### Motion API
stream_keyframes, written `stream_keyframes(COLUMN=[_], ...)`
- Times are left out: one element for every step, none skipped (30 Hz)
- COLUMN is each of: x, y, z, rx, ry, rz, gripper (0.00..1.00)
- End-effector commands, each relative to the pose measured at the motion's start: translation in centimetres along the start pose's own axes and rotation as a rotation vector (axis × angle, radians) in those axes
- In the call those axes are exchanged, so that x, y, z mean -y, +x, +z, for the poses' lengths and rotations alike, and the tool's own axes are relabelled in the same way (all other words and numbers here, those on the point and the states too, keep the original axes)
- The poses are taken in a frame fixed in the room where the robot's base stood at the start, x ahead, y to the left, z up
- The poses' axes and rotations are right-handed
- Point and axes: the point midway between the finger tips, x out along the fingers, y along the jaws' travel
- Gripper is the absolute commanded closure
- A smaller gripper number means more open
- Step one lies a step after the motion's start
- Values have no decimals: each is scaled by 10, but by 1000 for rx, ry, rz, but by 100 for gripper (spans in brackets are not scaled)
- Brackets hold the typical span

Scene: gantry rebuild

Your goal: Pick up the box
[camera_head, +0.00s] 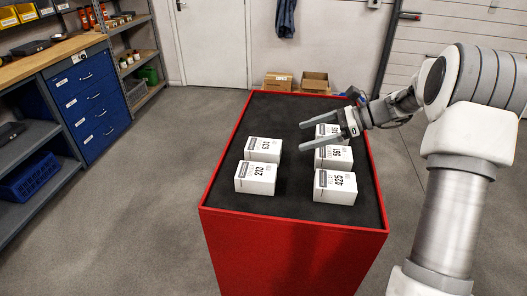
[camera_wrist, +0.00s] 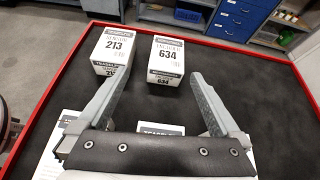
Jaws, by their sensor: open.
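Several white boxes with printed numbers stand on the dark top of a red cabinet (camera_head: 226,205). In the head view, the 213 box (camera_head: 255,178) is front left and the 634 box (camera_head: 263,149) is behind it. The 425 box (camera_head: 334,188) is front right, the 561 box (camera_head: 333,158) behind it, and another box (camera_head: 328,130) farther back, partly covered. My gripper (camera_head: 310,149) is open and empty above the boxes, its fingers pointing left. In the wrist view, the 213 box (camera_wrist: 112,52) and 634 box (camera_wrist: 166,61) lie beyond the gripper (camera_wrist: 150,85). Boxes below are partly hidden.
A blue drawer unit (camera_head: 90,95) and shelves line the left wall. Two cardboard boxes (camera_head: 279,82) sit on the floor behind the cabinet. The cabinet top is bare at its far left and between the box columns. Open floor lies left of it.

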Motion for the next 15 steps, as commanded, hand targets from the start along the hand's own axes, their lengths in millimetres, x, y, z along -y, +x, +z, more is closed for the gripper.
stream_keyframes(x=[6, 8, 11, 13, 14, 15, 16, 16, 16, 16, 16, 16, 16, 16, 16], y=[0, 0, 0, 0, 0, 1, 3, 6, 11, 16, 22, 30, 38, 44, 53], z=[-7, -10, -12, -14, -15, -16, -16, -16, -16, -16, -15, -15, -14, -14, -13], rx=[24, 36, 50, 57, 63, 69, 73, 75, 77, 77, 76, 76, 76, 76, 76], ry=[27, 42, 57, 66, 73, 79, 82, 84, 86, 86, 85, 85, 85, 86, 86], rz=[-8, -11, -17, -20, -21, -23, -24, -24, -23, -22, -22, -20, -20, -21, -20], gripper=[0, 0, 0, 0, 0, 0, 0, 0, 0, 0, 0, 0, 0, 0, 0])
